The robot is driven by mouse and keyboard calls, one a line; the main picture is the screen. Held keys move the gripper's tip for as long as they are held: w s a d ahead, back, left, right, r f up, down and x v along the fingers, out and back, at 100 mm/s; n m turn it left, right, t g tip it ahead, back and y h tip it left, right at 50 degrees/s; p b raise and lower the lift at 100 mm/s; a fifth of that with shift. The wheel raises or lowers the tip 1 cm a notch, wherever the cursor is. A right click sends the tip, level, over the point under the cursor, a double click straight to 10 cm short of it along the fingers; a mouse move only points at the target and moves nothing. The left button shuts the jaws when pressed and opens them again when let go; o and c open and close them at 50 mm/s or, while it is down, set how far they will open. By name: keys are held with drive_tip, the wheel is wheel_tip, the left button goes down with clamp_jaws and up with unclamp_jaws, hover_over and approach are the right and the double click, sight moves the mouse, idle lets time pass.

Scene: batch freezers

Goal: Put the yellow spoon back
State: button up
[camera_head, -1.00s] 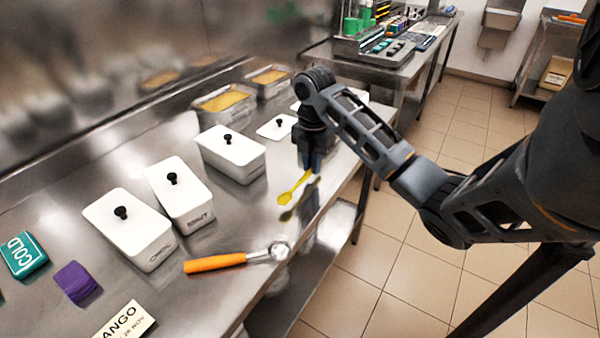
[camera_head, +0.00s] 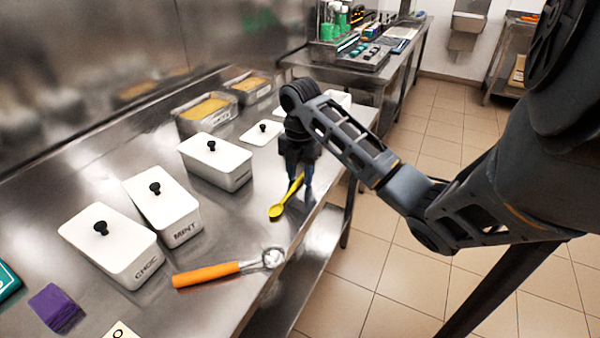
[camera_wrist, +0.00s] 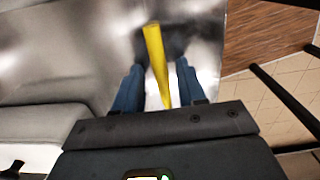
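The yellow spoon (camera_head: 278,211) appears to lie on the steel counter near its front edge, its bowl pointing toward the lower left. Its upper handle runs in between the fingers of my gripper (camera_head: 300,180), which points down over it. In the wrist view, the yellow handle (camera_wrist: 156,60) shows between the two blue fingers of my gripper (camera_wrist: 160,80), with a gap on each side. The gripper is open around the handle. The far end of the handle is hidden by the gripper.
An orange-handled scoop (camera_head: 208,275) lies on the counter (camera_head: 240,215) nearer to me. White-lidded tubs, CHOC (camera_head: 110,247), MINT (camera_head: 165,208) and another (camera_head: 215,163), stand to the left. Open yellow-filled pans (camera_head: 205,110) are behind. A purple cloth (camera_head: 55,308) lies at lower left.

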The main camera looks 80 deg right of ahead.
wheel_tip(320, 180, up, 12)
drive_tip(key=p, duration=0.3)
drive_tip(key=shift+r, duration=0.2)
